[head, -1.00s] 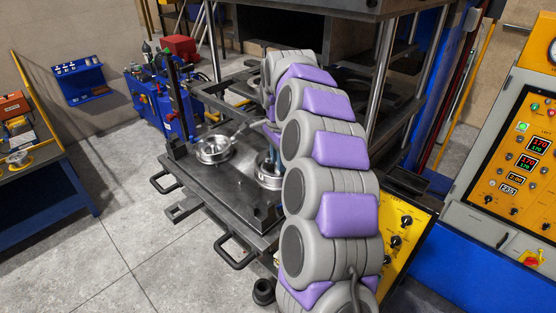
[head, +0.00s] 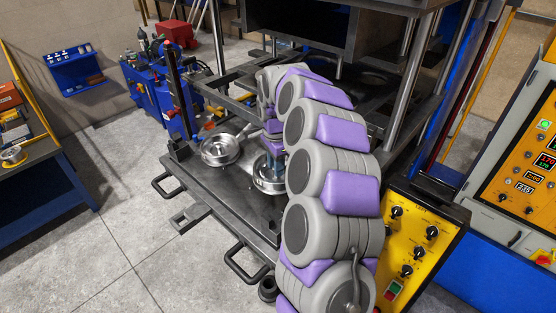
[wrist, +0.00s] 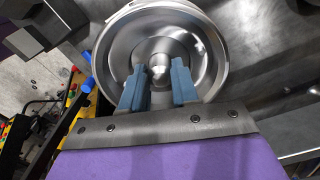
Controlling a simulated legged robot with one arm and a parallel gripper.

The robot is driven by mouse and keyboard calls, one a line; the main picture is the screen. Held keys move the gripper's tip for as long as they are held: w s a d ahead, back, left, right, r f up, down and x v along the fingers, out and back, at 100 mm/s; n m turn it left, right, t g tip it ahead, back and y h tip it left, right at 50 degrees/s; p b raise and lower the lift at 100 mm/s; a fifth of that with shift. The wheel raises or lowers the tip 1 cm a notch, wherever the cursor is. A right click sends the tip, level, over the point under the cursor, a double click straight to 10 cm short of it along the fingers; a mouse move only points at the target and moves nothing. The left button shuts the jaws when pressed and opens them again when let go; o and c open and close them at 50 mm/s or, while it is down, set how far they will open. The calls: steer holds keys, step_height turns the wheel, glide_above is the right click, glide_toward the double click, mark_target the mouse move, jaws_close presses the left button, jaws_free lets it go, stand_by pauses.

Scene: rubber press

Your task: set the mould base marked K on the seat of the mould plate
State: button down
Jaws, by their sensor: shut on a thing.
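A round, shiny metal dish (head: 265,183), taken as the mould base, is at my gripper (head: 274,155) over the dark mould plate (head: 215,195). In the wrist view the dish (wrist: 207,48) fills the upper middle, with a raised centre knob (wrist: 158,73). My gripper's two blue-grey fingers (wrist: 159,88) are shut on the dish, one on each side of the knob. No K mark is readable. I cannot tell whether the dish touches the plate. My arm hides part of its right side. A second round metal piece (head: 219,151) lies on the plate to the left.
The press frame and its steel columns (head: 403,75) stand behind and right of the plate. A yellow control box (head: 418,235) is close at the right. Black handles (head: 243,265) stick out from the plate's front edge. A blue bench (head: 45,195) stands far left, with open floor between.

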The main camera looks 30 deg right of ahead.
mark_target(273, 179)
steer(key=shift+s+a+f, duration=0.1)
steer(key=shift+a+f, duration=0.1)
steer(key=shift+a, duration=0.5)
steer(key=shift+a+f, duration=0.25)
steer(key=shift+f, duration=0.5)
steer(key=shift+d+f+b, duration=0.35)
steer(key=shift+d+f, duration=0.65)
steer(key=shift+f, duration=0.15)
steer(key=shift+a+f, duration=0.2)
steer(key=shift+f, duration=0.25)
steer(key=shift+a+f+b, duration=0.25)
steer(key=shift+a+b, duration=0.1)
steer(key=shift+a, duration=0.25)
steer(key=shift+d, duration=0.15)
